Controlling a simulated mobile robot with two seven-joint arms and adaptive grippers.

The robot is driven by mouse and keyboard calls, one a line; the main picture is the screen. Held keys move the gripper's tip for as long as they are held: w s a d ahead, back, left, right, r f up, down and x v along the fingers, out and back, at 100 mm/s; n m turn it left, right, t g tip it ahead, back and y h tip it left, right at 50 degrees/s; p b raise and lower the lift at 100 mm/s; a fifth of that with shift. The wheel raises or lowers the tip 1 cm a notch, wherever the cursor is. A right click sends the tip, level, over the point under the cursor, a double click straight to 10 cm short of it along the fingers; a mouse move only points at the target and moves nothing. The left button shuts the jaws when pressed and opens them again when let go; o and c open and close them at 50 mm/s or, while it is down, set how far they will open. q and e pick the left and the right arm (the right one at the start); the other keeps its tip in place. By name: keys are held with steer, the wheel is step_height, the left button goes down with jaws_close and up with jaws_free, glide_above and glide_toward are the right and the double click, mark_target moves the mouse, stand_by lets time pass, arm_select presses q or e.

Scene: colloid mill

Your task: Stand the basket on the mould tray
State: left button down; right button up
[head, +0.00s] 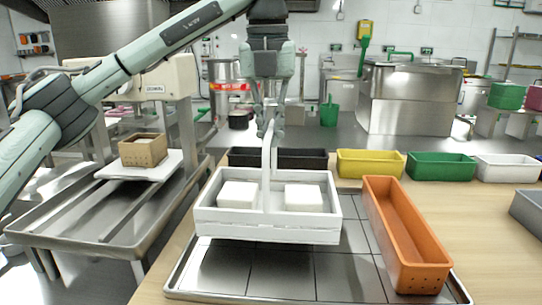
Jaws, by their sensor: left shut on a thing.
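The white basket (266,227) has a tall upright handle and holds two white blocks, one on each side of the handle. My left gripper (270,130) reaches down from above and is shut on the top of the handle. The mould tray (280,275) is a grey metal tray with dark grid lines, lying on the wooden table. The basket is over the tray's rear left part and hides it. I cannot tell whether the basket's underside touches the tray. My right gripper is not in view.
A long orange mould (405,235) lies along the tray's right side. Black (300,158), yellow (370,163), green (442,166) and white (508,168) bins line the table's back. A metal stand with a brown box (143,151) is at left. The tray's front is clear.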

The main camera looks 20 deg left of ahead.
arm_select(q)
step_height(320, 180, down, 4)
steer(key=shift+r, duration=0.1)
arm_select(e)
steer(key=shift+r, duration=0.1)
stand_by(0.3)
arm_select(q)
steer(key=c, duration=1.6)
jaws_free()
steer(key=shift+f, duration=0.2)
steer(key=shift+c, duration=0.2)
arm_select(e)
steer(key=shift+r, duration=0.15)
